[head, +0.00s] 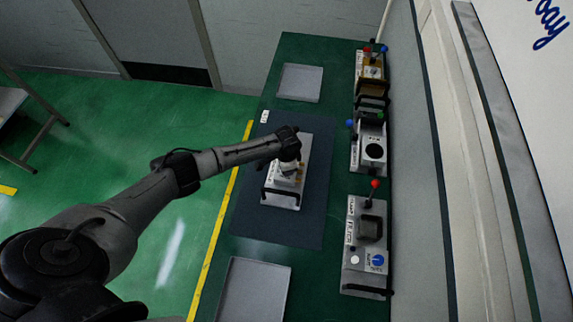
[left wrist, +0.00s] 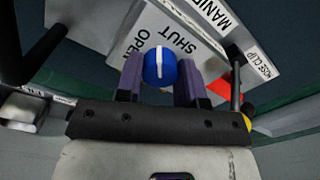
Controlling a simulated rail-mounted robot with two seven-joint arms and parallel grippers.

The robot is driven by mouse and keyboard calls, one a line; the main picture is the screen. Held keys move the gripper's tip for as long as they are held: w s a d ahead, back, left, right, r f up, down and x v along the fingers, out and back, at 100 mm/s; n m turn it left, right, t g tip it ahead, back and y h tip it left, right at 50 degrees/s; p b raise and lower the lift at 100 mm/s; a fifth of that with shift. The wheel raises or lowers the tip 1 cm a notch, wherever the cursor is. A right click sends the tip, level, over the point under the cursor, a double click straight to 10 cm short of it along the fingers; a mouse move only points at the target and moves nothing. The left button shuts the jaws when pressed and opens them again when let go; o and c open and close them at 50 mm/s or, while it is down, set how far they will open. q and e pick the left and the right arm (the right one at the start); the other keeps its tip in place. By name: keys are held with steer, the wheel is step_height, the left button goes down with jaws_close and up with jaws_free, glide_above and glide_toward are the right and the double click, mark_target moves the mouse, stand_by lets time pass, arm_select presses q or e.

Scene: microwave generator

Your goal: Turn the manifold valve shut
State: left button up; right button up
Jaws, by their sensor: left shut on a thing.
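The manifold unit (head: 281,198) is a pale box on the dark mat, partly hidden under my left gripper (head: 287,165). In the left wrist view, its panel (left wrist: 112,22) carries the words OPEN and SHUT, seen upside down. The manifold valve is a blue round knob (left wrist: 160,70) with a white pointer line that stands about upright in the picture. I cannot tell exactly which word it marks. My left gripper's purple fingers (left wrist: 160,80) are on either side of the knob and shut on it. My right gripper is not in view.
The dark mat (head: 249,213) lies on a green bench. Grey trays lie at the far end (head: 300,83) and near end (head: 254,290). Several devices stand along the right edge, including one with a red-tipped lever (head: 367,230). In the left wrist view, a black handle (left wrist: 235,80) stands right of the fingers.

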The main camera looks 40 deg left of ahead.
arm_select(q)
steer(key=m, duration=0.4)
steer(key=shift+m, duration=1.8)
steer(key=o, duration=0.9)
steer(key=shift+o, duration=0.2)
step_height(320, 180, up, 14)
steer(key=shift+f, duration=0.1)
